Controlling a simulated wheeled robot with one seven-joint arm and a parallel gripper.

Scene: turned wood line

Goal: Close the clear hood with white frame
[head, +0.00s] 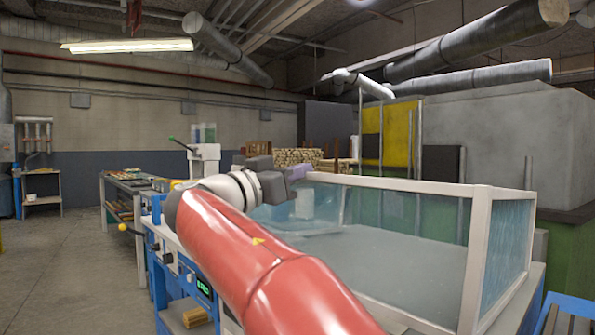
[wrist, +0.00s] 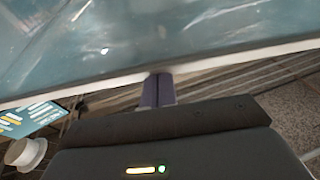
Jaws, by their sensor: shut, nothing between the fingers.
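The clear hood with white frame (head: 400,184) stands on a blue machine, right of centre in the head view. Its panels are tinted and see-through, with a grey surface inside. I cannot tell for sure how far it is open. My gripper (head: 300,172) is at the far left end of the hood's upper rail. In the wrist view, the shut purple fingers (wrist: 158,90) reach the white frame edge (wrist: 230,62) below a clear panel. They hold nothing; whether they touch the edge is unclear. My red arm hides part of the hood's near left side.
The blue machine front (head: 203,288) has knobs and a small green display. A workbench (head: 125,187) stands at the left. Stacked wood (head: 297,156) and a yellow panel (head: 398,132) stand behind. The floor at the left (head: 65,270) is clear.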

